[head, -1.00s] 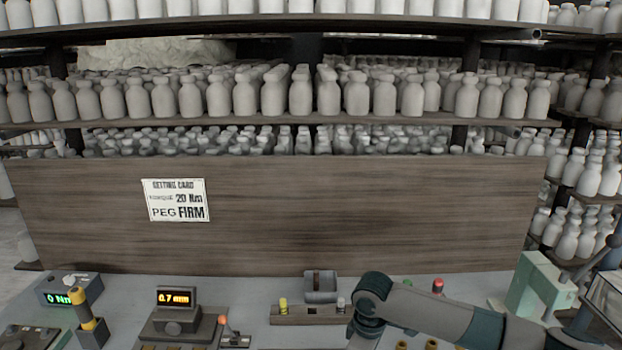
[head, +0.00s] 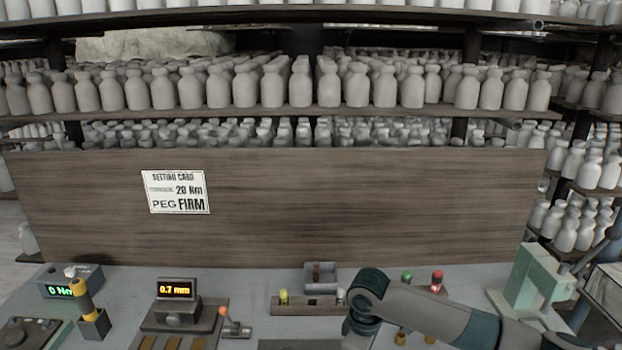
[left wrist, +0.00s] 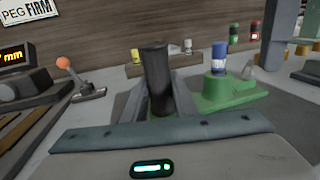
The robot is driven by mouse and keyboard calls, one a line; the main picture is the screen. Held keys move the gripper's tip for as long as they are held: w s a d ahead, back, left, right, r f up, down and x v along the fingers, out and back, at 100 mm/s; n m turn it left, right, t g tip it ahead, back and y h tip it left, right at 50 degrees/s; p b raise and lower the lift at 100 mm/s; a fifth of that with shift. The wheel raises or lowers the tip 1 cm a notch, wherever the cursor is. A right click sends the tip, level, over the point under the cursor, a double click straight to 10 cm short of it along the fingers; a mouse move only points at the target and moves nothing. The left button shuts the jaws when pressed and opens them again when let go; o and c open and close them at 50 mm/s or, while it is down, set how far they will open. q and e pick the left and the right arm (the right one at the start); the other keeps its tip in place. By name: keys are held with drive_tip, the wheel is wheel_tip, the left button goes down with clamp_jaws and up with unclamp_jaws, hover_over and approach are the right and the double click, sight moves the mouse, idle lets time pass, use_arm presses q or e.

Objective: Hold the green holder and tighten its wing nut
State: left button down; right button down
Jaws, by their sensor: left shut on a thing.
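The green holder (left wrist: 230,96) lies on the table in the left wrist view, with a blue-capped peg (left wrist: 219,58) standing in it. A small grey piece (left wrist: 247,66) beside the peg may be the wing nut; it is too small to tell. My left gripper (left wrist: 160,100) is shut on a dark upright post (left wrist: 155,65) that appears to be the holder's grip; the fingers hide where it joins the green base. The left gripper and the holder do not show in the head view. My right arm reaches in from the right there, its gripper below the picture.
A setting card (head: 178,192) on the back board reads 20 Nm and PEG FIRM. One display (head: 175,289) reads 0.7 mm, another (head: 60,291) 0 Nm. A peg rack (head: 310,306), a grey bin (head: 321,276), an orange-knobbed lever (head: 226,312) and a pale green press (head: 530,280) stand around.

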drive_tip(key=shift+s+d, duration=0.2)
drive_tip(key=shift+s, duration=0.15)
idle(0.4)
drive_tip(key=shift+r, duration=0.15)
drive_tip(key=shift+r, duration=2.9)
drive_tip(key=shift+w, duration=0.1)
drive_tip(key=shift+w+d+r, duration=0.25)
drive_tip(key=shift+w+d, duration=0.25)
drive_tip(key=shift+w, duration=0.1)
drive_tip(key=shift+w+d+r, duration=0.2)
drive_tip(key=shift+w+d, duration=0.25)
drive_tip(key=shift+w, duration=0.15)
drive_tip(key=shift+f, duration=0.15)
drive_tip(key=shift+f, duration=3.35)
drive_tip(key=shift+a, duration=0.65)
